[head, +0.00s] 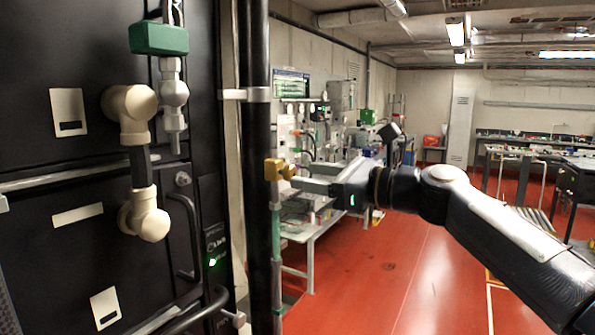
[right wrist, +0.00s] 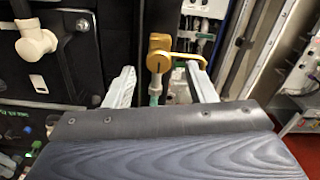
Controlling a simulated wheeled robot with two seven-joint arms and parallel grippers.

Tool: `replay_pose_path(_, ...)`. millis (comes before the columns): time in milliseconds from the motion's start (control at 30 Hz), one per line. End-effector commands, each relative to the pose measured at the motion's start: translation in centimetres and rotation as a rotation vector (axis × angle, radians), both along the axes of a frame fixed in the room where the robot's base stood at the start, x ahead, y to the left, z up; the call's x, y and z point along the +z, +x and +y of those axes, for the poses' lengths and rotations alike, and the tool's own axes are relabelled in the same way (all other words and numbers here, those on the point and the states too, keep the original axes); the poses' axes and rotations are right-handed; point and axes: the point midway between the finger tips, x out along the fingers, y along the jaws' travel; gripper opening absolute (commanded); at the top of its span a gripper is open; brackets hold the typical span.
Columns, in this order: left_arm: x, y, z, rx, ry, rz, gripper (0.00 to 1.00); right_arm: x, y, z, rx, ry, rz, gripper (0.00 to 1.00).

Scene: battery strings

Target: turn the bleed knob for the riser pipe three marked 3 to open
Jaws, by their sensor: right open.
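A brass bleed knob (head: 274,169) sits beside the thick black vertical pipe (head: 258,120) in the head view, on top of a thin teal pipe (head: 276,235). In the right wrist view the knob (right wrist: 159,62) has a round face with a dark slot and a brass arm reaching right. My right gripper (head: 297,175) is open, its fingers pointing at the knob from the right. No number 3 is legible. My left gripper is out of view.
A dark cabinet (head: 75,160) with cream elbow fittings (head: 150,222), a green block (head: 158,38) and a handle (head: 188,235) stands at left. A workbench (head: 312,228) with equipment lies behind my right gripper. The red floor (head: 400,290) is open on the right.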

Motion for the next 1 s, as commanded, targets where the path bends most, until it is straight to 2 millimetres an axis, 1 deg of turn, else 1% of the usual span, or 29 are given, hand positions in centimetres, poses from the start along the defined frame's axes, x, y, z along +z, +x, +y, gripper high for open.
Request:
replay_pose_path(33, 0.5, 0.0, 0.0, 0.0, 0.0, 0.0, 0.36, 0.2, 0.5, 0.8, 0.004, 0.0, 0.001, 0.5)
replay_pose_path(100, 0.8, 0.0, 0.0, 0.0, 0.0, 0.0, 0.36, 0.2, 1.0, 1.6, 0.004, -0.001, 0.001, 0.5)
replay_pose_path(233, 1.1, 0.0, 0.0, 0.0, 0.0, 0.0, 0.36, 0.1, 1.8, 2.6, 0.002, -0.002, -0.001, 0.5)
replay_pose_path(367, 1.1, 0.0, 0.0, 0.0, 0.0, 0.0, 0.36, 0.0, 2.1, 3.0, 0.0, -0.003, -0.002, 0.5)
replay_pose_path(567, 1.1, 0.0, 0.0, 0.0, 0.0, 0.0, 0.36, 0.0, 2.1, 3.0, -0.001, -0.003, -0.003, 0.5)
replay_pose_path(667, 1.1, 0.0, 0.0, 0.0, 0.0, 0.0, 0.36, 0.0, 2.1, 3.0, -0.001, -0.004, -0.002, 0.4)
replay_pose_path(900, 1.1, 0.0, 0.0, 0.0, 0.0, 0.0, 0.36, 0.0, 2.1, 3.0, -0.001, -0.004, -0.002, 0.08)
replay_pose_path(933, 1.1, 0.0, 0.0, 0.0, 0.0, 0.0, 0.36, 0.0, 2.1, 3.0, 0.0, -0.004, -0.002, 0.06)
replay_pose_path(1000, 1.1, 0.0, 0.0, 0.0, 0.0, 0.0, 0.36, -0.1, 2.1, 3.0, 0.0, -0.005, -0.003, 0.06)
